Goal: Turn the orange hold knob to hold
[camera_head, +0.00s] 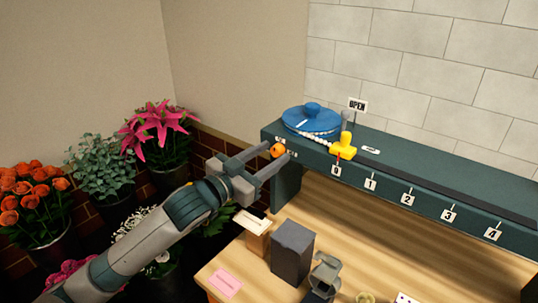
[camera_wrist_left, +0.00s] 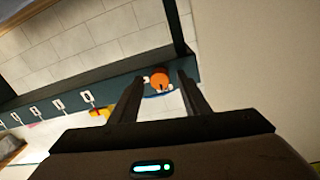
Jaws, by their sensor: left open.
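The orange hold knob (camera_head: 278,150) sits on the front face at the left end of the dark green shelf unit (camera_head: 400,199). My left gripper (camera_head: 270,162) is open, with its two fingers pointing at the knob. In the left wrist view the orange knob (camera_wrist_left: 160,80) shows between the tips of the open left gripper (camera_wrist_left: 158,90). I cannot tell whether the fingers touch it. Small white marks beside the knob are too small to read. My right gripper is not in view.
On the shelf unit stand a blue lidded dish (camera_head: 312,118), a yellow slider piece (camera_head: 344,148) and an OPEN sign (camera_head: 357,105). Below, the wooden table (camera_head: 370,240) holds a dark grey box (camera_head: 291,252) and a pink card (camera_head: 225,283). Potted flowers (camera_head: 155,135) crowd the left.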

